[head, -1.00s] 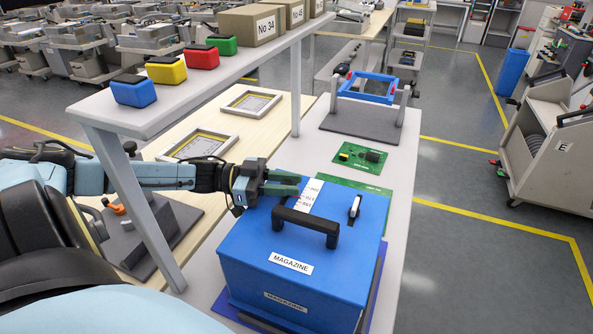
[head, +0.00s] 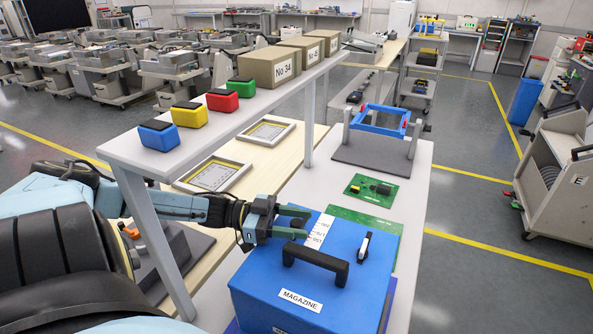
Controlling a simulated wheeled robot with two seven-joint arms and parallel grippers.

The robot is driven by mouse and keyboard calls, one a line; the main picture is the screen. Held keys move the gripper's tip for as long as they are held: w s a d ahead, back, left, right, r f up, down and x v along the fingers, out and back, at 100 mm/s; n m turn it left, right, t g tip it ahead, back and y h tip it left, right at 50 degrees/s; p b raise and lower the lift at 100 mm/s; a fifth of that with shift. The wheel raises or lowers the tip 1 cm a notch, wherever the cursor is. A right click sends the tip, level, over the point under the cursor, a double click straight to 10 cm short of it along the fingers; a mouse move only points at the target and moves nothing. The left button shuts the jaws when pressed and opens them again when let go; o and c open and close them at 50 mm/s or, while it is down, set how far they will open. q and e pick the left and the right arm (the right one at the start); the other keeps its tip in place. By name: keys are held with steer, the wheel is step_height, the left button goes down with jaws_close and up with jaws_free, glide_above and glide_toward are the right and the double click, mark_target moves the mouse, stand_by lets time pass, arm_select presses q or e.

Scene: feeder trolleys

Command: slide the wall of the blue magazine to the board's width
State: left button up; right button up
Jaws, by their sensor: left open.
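The blue magazine (head: 330,300) stands on the near end of the white table, with a black handle (head: 318,262) and a printed scale strip (head: 320,232) on its top. A small white-and-black lever (head: 364,244) stands up on the right of its top. A green board (head: 372,222) shows partly behind the magazine; a smaller green board (head: 371,190) lies farther back. My left gripper (head: 292,223) is open at the magazine's back left top edge, beside the scale strip. I cannot tell whether it touches. The magazine's inner wall is hidden. My right gripper is out of view.
A raised white shelf (head: 128,148) with blue, yellow, red and green bins and several cardboard boxes (head: 268,75) stands over my left arm. A blue frame (head: 380,121) on a grey stand is at the back. Floor to the right is clear up to a trolley (head: 556,165).

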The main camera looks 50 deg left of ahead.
arm_select(q)
steer(key=p+v, duration=0.1)
steer(key=v, duration=1.2)
steer(key=shift+s+p, duration=0.15)
steer(key=shift+p, duration=0.15)
steer(key=shift+a, duration=0.1)
